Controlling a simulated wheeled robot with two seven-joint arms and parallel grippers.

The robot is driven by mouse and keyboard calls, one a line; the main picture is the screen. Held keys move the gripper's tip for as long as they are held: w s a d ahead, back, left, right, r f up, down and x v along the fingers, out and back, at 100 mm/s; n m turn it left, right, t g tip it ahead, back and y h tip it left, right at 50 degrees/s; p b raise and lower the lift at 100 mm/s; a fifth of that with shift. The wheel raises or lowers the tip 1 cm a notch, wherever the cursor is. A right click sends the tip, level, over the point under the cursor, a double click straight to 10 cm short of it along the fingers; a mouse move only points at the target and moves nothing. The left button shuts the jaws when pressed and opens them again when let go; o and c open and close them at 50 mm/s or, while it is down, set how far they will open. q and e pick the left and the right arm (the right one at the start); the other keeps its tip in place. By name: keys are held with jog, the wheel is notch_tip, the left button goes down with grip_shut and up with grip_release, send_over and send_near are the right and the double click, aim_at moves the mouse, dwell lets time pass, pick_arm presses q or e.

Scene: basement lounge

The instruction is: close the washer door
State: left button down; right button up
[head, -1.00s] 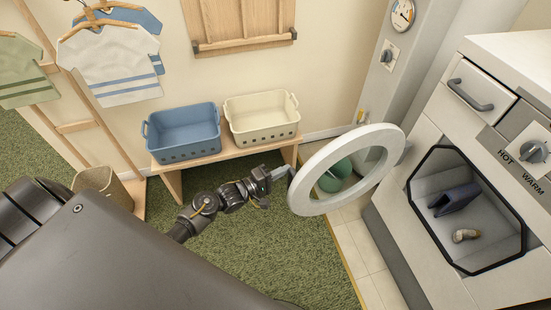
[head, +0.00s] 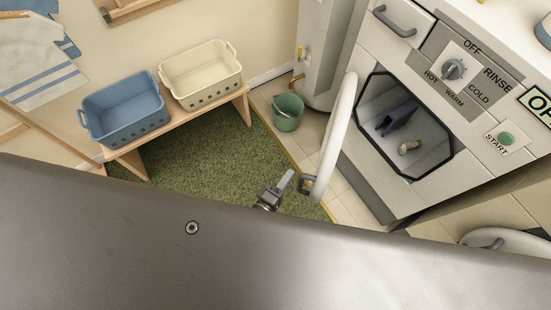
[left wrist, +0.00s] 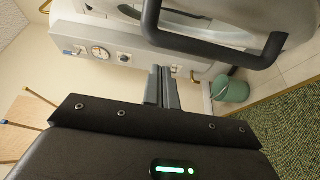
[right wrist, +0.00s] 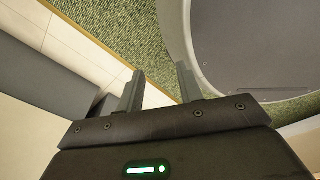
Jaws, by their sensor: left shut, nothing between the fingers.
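The washer (head: 380,180) stands at the right with its front opening (head: 425,165) uncovered. The white ring door (head: 338,125) stands open to the left of the opening, seen nearly edge-on. Its dark handle (head: 305,184) is at the lower end, on the outer face. My left gripper (head: 287,181) is shut and empty, just left of the handle. In the left wrist view the handle (left wrist: 215,58) is a dark loop beyond the shut fingers (left wrist: 163,88), apart from them in the picture. My right gripper (right wrist: 160,90) is open and empty; it is not in the head view.
A dark blue cloth (head: 397,118) and a tan item (head: 410,147) lie inside the drum. A green bucket (head: 287,112) stands on the tiles behind the door. A bench (head: 128,162) with blue (head: 124,112) and cream (head: 200,75) baskets is at the left. Green carpet (head: 200,160) before it is clear.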

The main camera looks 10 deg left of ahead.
pick_arm(q)
jog(key=shift+s+d, duration=0.25)
jog(key=shift+d, duration=0.45)
pick_arm(e)
jog(key=shift+s+d, duration=0.1)
jog(key=shift+d, duration=0.1)
